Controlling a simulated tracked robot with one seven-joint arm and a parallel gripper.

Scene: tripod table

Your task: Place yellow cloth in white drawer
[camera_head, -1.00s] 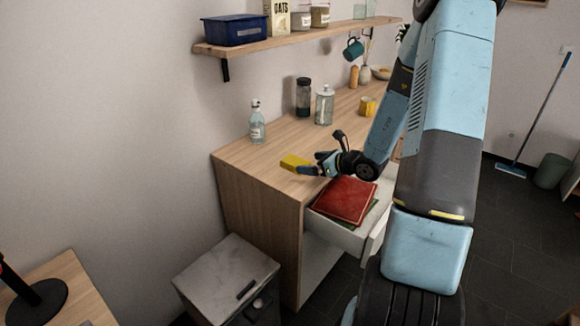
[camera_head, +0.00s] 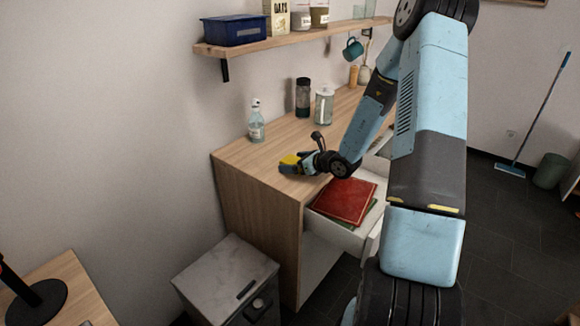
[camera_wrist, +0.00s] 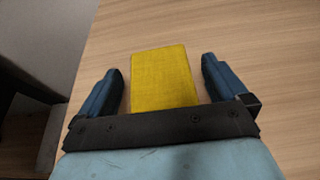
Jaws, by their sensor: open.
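The yellow cloth (camera_head: 289,159) is a small folded rectangle on the wooden counter near its left front edge. My gripper (camera_head: 291,165) is low over the counter at the cloth. In the wrist view the cloth (camera_wrist: 163,78) lies between the two open fingers of my gripper (camera_wrist: 163,88), with a gap on each side. The near end of the cloth is hidden behind the gripper's dark bar. The white drawer (camera_head: 340,233) is pulled out below the counter, to the right of the cloth. A red folded cloth or similar flat item (camera_head: 345,200) lies in it, with something green under it.
A spray bottle (camera_head: 256,122), a dark jar (camera_head: 303,98) and a clear bottle (camera_head: 324,104) stand on the counter behind my gripper. A shelf (camera_head: 290,38) hangs above. A grey cabinet (camera_head: 220,272) stands at the lower left.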

